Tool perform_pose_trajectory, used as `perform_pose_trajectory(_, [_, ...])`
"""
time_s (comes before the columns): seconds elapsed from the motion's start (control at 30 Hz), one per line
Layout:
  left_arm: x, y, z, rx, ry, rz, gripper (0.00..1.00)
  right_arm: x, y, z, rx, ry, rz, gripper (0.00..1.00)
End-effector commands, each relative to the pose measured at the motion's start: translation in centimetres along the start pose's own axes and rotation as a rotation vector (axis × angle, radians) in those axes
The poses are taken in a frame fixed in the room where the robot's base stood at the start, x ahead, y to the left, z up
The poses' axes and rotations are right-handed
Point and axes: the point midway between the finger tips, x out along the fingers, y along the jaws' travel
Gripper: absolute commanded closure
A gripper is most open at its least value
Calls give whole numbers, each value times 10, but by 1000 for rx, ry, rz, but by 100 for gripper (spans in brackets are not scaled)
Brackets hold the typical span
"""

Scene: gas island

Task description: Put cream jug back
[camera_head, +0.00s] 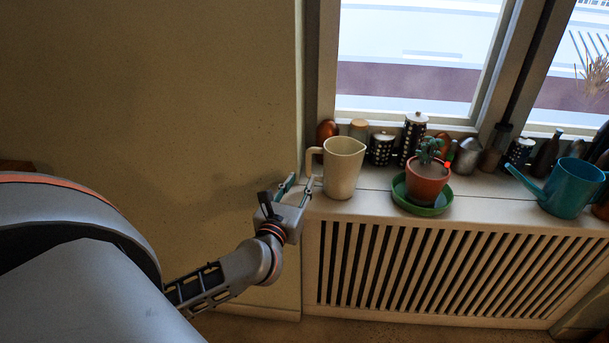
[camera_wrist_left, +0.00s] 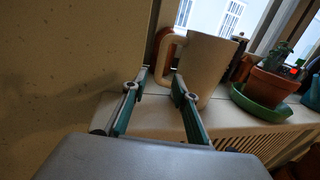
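The cream jug (camera_head: 343,168) stands upright on the windowsill near its left end, with its handle to the left and its spout to the right. It also shows in the left wrist view (camera_wrist_left: 207,65), just beyond the fingers. My left gripper (camera_head: 299,186) is at the sill's left end, just left of and in front of the jug. Its two fingers are apart in the left wrist view (camera_wrist_left: 157,85), with nothing held between them. The jug's handle (camera_wrist_left: 163,55) is beyond the fingertips. The right fingertip overlaps the jug's lower edge in that view; I cannot tell whether they touch.
A potted plant (camera_head: 428,181) in a green saucer (camera_head: 419,207) stands right of the jug. Several jars, including a tall dotted one (camera_head: 412,138), line the window behind. A teal watering can (camera_head: 569,190) is farther right. A slatted radiator cover (camera_head: 440,270) is below the sill (camera_head: 480,206).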

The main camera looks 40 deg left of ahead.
Motion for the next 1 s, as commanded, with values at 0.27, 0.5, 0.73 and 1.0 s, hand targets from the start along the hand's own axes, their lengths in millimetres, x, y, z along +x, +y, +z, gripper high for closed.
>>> perform_pose_trajectory(0.27, [-50,0,-1,0,2,0,72,1,-1,3,-2,-4,-1,60])
perform_pose_trajectory(0.5, [-66,-2,2,54,-22,-6,72,1,-1,3,-4,-4,-1,60])
perform_pose_trajectory(0.73, [-93,-44,10,674,-249,-92,72,1,0,2,-5,-3,0,60])
perform_pose_trajectory(1.0, [-164,-137,-77,1799,-557,-308,72,1,0,2,-5,-2,0,60])
